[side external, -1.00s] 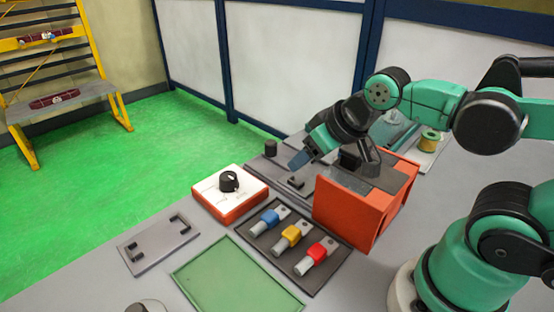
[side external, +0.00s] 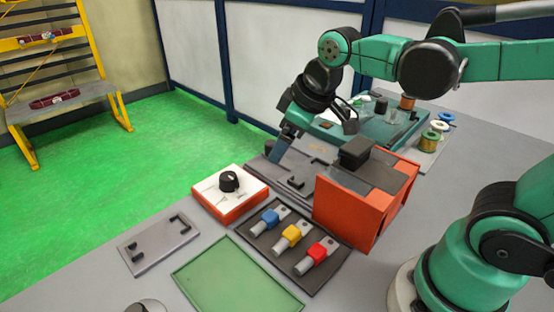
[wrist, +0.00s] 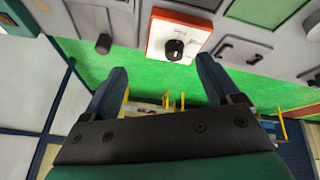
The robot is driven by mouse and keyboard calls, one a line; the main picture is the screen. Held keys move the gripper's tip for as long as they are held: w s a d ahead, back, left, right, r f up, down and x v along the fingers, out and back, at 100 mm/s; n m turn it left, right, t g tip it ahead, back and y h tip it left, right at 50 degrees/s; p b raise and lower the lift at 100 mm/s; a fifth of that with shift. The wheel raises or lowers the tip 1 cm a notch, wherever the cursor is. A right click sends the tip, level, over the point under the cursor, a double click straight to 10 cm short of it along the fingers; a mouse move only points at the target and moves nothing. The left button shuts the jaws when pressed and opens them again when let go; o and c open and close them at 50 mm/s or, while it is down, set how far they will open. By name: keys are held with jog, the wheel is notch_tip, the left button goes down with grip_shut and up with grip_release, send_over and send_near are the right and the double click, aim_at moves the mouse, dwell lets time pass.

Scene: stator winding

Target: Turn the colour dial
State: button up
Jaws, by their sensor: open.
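The colour dial is a black round knob (side external: 229,181) with a pale pointer mark, on the white top of an orange box (side external: 240,207) left of centre in the side view. The knob (wrist: 174,49) also shows in the wrist view, upper middle, beyond and between the finger ends. My gripper (side external: 277,157) is to the right of the box and farther back, apart from it, tilted downward over the grey plates. Its two fingers (wrist: 161,66) are spread with nothing between them. The far finger is mostly hidden in the side view.
A dark tray (side external: 250,238) holds blue, yellow and red connectors in front of the dial box. A large orange box (side external: 345,212) stands to the right. A green tray (side external: 235,278) and a grey handled plate (side external: 157,245) lie nearer. Spools (side external: 430,138) stand at the back right.

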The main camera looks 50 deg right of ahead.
jog(key=w+a+n+g, duration=0.2)
jog(key=w+n+g, duration=0.1)
jog(key=w+n, duration=0.3)
jog(key=n+g, duration=0.2)
jog(key=n, duration=0.5)
send_over(228, 175)
notch_tip(228, 175, down, 6)
jog(key=shift+s, duration=0.1)
jog(key=shift+f, duration=3.05)
jog(key=shift+c, duration=0.2)
grip_shut()
